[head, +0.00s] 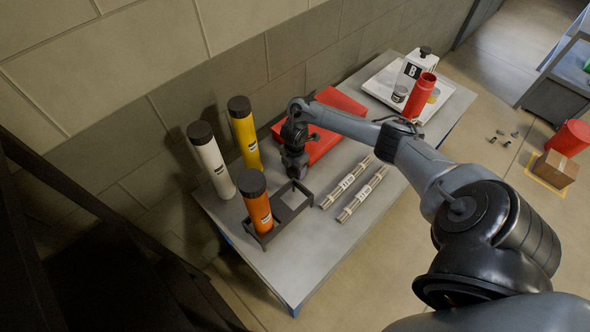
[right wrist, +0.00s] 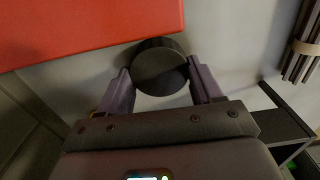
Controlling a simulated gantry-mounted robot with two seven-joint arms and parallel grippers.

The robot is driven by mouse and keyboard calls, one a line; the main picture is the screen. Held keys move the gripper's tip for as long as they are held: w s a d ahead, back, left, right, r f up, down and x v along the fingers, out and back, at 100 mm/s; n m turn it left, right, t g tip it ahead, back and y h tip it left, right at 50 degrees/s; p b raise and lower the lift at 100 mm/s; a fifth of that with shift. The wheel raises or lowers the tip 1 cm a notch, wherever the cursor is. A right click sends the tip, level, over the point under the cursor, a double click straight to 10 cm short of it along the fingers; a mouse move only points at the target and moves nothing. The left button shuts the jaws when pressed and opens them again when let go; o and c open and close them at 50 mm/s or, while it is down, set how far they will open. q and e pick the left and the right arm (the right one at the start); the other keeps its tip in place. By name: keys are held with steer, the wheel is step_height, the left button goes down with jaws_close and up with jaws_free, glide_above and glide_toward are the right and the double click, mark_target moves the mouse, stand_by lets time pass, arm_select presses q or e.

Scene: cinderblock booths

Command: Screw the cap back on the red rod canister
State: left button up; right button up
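The red canister (head: 422,97) stands upright and uncapped in the white tray at the far end of the bench. A round black cap (right wrist: 160,66) lies between the fingertips of my right gripper (right wrist: 160,82) in the right wrist view. The fingers are apart, one on each side of the cap and very close to its edges; I cannot tell whether they press on it. In the head view my right gripper (head: 296,172) points down at the bench, between the red case and the black rack, and the cap is hidden there. My left gripper is not in view.
The black rack (head: 288,203) holds an orange capped canister (head: 257,204). White (head: 211,162) and yellow (head: 244,134) capped canisters stand by the wall. A red case (head: 340,103) lies behind my right gripper. Rod bundles (head: 362,194) lie to its right. The bench front is clear.

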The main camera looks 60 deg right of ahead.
mark_target(294, 168)
steer(key=shift+c, duration=1.2)
steer(key=shift+r, duration=0.55)
arm_select(q)
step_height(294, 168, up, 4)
steer(key=p, duration=0.3)
steer(key=shift+p, duration=0.4)
arm_select(e)
step_height(294, 168, up, 9)
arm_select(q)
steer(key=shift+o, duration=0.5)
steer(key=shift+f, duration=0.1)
